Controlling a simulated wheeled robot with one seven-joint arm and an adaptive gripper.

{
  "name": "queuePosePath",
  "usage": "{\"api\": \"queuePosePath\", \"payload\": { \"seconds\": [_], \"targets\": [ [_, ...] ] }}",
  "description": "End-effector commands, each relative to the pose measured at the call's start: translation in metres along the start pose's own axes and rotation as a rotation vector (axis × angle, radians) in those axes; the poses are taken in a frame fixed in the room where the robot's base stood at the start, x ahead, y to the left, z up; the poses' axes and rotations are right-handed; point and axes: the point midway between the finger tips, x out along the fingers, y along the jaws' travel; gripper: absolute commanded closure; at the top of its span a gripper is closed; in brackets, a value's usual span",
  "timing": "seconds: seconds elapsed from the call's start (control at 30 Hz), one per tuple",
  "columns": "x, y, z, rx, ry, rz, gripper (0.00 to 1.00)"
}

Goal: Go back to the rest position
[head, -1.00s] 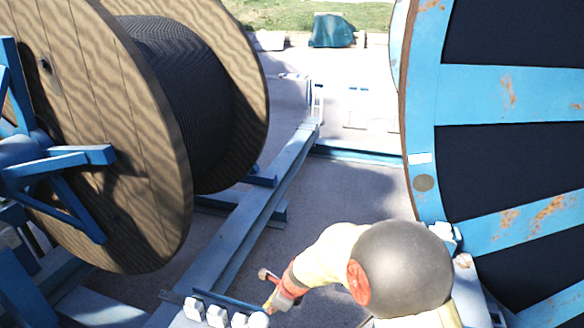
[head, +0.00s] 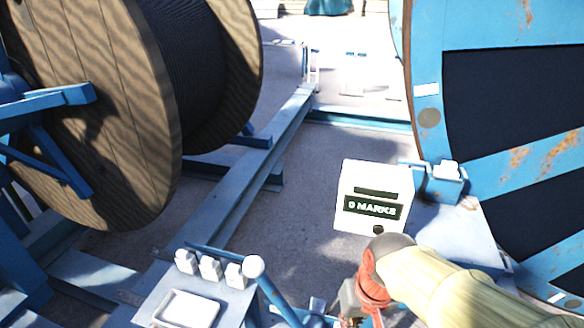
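My arm enters the head view from the lower right and bends down in front of the blue frame. My gripper (head: 352,306) is at the bottom edge, dark and small, partly cut off by the frame border and shaded. I cannot make out its fingers well enough to tell open from shut. No held thing can be made out. A white box with a dark label (head: 374,207) stands just beyond the arm. A blue control stand (head: 240,295) with white knobs and a white-ended lever (head: 254,267) is left of my gripper.
A large wooden reel (head: 110,120) with dark cable stands at the left on blue supports. A big blue reel (head: 500,95) fills the right. A blue beam (head: 262,165) runs away between them. The grey floor (head: 350,140) in the middle is mostly clear.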

Motion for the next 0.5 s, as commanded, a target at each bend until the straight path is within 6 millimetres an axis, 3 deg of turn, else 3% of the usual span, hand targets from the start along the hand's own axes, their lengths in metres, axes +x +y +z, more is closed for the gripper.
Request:
{"api": "queuePosePath", "payload": {
  "seconds": [0.03, 0.2, 0.5],
  "targets": [
    [0.012, 0.012, 0.012, -0.019, 0.036, 0.017, 1.0],
    [0.021, 0.041, 0.04, -0.029, 0.142, 0.069, 1.0],
    [0.03, 0.065, 0.06, 0.024, 0.336, 0.102, 1.0]
  ]
}}
